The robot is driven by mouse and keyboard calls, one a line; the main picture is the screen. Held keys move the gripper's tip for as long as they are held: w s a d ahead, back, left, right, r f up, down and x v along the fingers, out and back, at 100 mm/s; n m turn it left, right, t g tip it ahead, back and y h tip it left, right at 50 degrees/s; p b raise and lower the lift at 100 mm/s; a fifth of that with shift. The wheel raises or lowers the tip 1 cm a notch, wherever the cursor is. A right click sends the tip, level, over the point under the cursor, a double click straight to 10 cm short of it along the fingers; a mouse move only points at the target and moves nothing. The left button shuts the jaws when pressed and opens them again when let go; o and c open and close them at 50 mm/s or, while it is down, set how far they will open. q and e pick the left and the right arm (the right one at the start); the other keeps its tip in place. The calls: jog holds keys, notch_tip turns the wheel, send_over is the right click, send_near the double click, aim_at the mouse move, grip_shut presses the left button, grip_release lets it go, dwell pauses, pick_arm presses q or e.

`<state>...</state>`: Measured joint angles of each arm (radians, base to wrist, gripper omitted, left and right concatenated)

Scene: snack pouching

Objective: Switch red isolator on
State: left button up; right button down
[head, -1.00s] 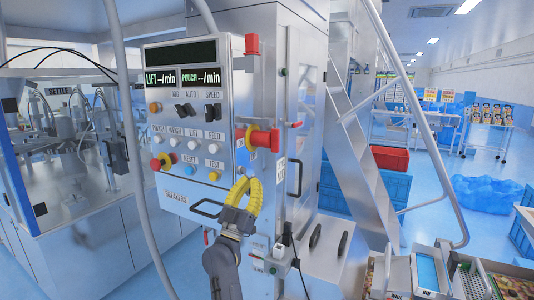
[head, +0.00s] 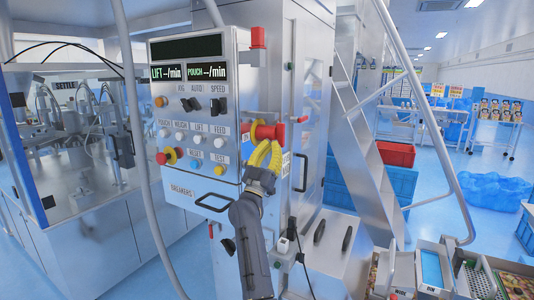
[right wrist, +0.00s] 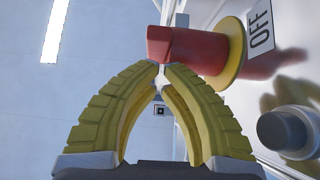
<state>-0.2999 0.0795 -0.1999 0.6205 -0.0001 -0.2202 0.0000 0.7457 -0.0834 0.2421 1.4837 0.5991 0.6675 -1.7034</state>
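The red isolator (head: 272,132) is a red handle on a yellow ring at the right edge of the control panel (head: 240,90). In the right wrist view its red handle (right wrist: 190,48) fills the upper middle, and a white label (right wrist: 260,25) beside it reads OFF. My right gripper (head: 267,147), with yellow ribbed fingers, is just below the isolator in the head view. In the wrist view its fingertips (right wrist: 163,70) come together at the handle's lower edge, with nothing seen between the fingers. Contact with the handle cannot be told. My left gripper is not in view.
A red emergency stop (head: 163,157) and several buttons and switches sit on the panel face. A grey round knob (right wrist: 288,132) is close to the right finger in the wrist view.

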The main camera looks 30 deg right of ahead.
jog(key=shift+w+d, duration=0.4)
jog(key=shift+d, duration=0.1)
jog(key=shift+d, duration=0.15)
jog(key=shift+f+h, duration=0.2)
jog(key=shift+h, duration=0.2)
